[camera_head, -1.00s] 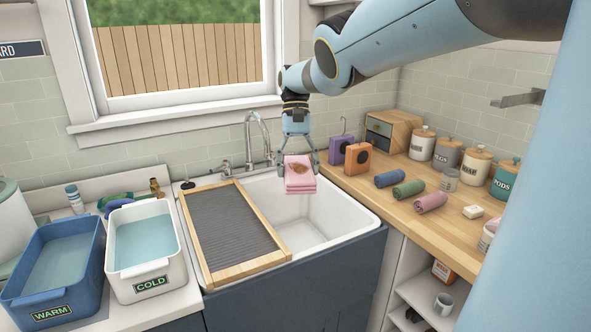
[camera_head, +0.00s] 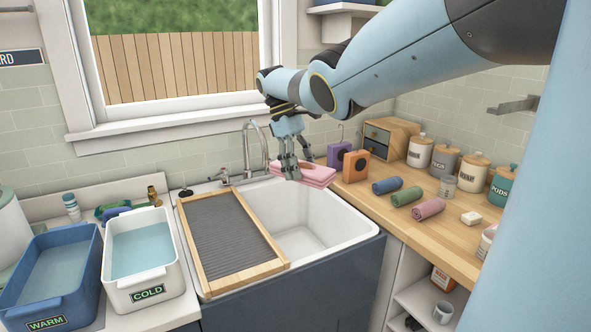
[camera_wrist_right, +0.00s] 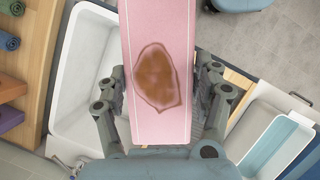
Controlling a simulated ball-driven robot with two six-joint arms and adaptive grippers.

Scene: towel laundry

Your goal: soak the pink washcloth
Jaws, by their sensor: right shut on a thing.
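The folded pink washcloth (camera_head: 312,174) is held above the back of the white sink. My right gripper (camera_head: 291,173) is shut on it. In the right wrist view the washcloth (camera_wrist_right: 158,30) lies between the fingers of the right gripper (camera_wrist_right: 160,108) and shows a brown stain with a darker edge. The white tub marked COLD (camera_head: 150,292) and the blue tub marked WARM (camera_head: 50,318) stand on the counter left of the sink. Both hold water. My left gripper is not in view.
A wood-framed washboard (camera_head: 240,276) lies across the left part of the sink (camera_head: 345,235). The tap (camera_head: 255,135) rises behind it. Rolled cloths (camera_head: 407,196), an orange box (camera_head: 355,165) and lidded jars (camera_head: 445,161) stand on the right counter. The sink's right part is empty.

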